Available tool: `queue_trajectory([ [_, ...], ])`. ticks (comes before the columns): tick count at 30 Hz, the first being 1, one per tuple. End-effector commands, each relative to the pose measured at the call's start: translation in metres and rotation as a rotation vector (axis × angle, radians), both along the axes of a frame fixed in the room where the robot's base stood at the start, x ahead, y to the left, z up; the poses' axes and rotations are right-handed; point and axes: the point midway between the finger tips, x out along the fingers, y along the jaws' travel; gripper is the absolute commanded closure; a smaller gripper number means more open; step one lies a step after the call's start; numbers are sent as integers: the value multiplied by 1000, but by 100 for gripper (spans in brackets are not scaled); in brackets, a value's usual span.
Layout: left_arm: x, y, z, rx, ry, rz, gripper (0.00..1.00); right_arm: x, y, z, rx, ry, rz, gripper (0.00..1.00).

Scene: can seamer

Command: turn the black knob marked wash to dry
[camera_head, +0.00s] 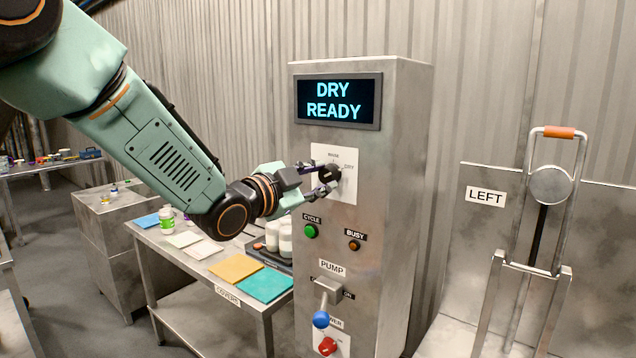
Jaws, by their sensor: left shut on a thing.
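The black knob (329,174) sits on a white plate (345,190) on the front of the steel cabinet (400,180). Small labels stand above and right of the knob; the right one seems to read dry. The display (339,101) above reads "DRY READY". My left gripper (322,180) comes in from the left and is shut on the knob, its fingers covering part of it. The knob's pointer is too small and covered to make out. My right gripper is not in view.
Below the knob are a green cycle button (310,231), an orange busy lamp (354,245), a pump lever with a blue ball (321,319) and a red knob (327,346). A table (190,268) with coloured sheets stands left. A lever frame (560,205) stands right.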

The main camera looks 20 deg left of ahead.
Motion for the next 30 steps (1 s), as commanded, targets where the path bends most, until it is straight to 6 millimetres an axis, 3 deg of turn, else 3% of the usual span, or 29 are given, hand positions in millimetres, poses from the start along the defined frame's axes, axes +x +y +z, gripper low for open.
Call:
queue_trajectory([
  [11, -1, -1, -2, 7, 4, -2, 100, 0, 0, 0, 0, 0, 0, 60],
  [12, -1, -1, -2, 6, 5, -2, 65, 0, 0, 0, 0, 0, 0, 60],
  [19, 0, -1, -1, 4, 2, -1, 46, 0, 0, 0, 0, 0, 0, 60],
  [30, -4, 2, 0, 1, 1, 0, 46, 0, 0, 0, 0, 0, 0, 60],
])
